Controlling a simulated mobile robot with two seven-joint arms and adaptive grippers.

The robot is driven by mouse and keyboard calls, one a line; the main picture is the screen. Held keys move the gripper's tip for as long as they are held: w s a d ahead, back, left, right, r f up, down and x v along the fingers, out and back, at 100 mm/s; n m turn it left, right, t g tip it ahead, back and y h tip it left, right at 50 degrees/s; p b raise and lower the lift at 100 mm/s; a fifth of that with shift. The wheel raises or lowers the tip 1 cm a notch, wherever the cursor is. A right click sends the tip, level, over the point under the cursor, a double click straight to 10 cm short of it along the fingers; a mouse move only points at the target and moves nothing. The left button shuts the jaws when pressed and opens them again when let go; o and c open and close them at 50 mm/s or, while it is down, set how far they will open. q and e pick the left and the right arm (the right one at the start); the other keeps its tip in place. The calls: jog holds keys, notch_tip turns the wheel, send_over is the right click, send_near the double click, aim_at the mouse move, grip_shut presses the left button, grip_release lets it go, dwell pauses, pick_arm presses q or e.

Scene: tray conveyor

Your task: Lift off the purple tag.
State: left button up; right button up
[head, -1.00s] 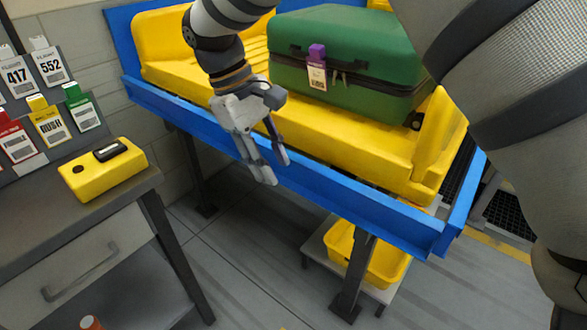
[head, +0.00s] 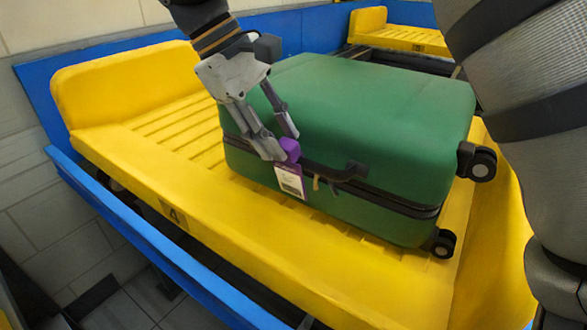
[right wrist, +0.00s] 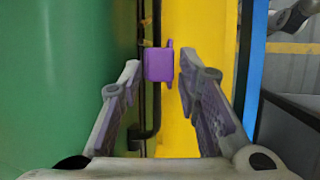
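The purple tag (head: 289,180) hangs on the front side of the green suitcase (head: 375,110), near the black handle. It has a purple top and a white printed label. My right gripper (head: 284,146) reaches down from above, with its fingertips beside the tag's purple top. In the right wrist view the purple top (right wrist: 159,64) lies between the two open fingertips of the right gripper (right wrist: 160,66), with a gap on each side. My left gripper is out of view.
The suitcase lies in a yellow tray (head: 130,150) marked 4. A blue conveyor rail (head: 165,250) runs along the tray's near side. Another yellow tray (head: 405,38) stands behind. The tray's left part is empty.

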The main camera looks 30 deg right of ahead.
aim_at(289, 155)
jog(key=x, duration=0.4)
jog(key=shift+w+d+f, duration=0.1)
jog(key=shift+d+f, duration=0.05)
jog(key=shift+f, duration=0.1)
grip_shut()
jog(key=r, duration=0.2)
jog(key=a+r, duration=0.1)
jog(key=r, duration=0.1)
jog(key=a+r, duration=0.1)
jog(key=r, duration=0.2)
jog(key=shift+s, duration=0.35)
jog(key=s+a, duration=0.5)
jog(key=a, duration=0.7)
jog(key=shift+s+a, duration=0.2)
jog(key=shift+a, duration=0.2)
notch_tip(289, 155, up, 7)
jog(key=shift+f+p, duration=0.15)
jog(key=shift+p, duration=0.15)
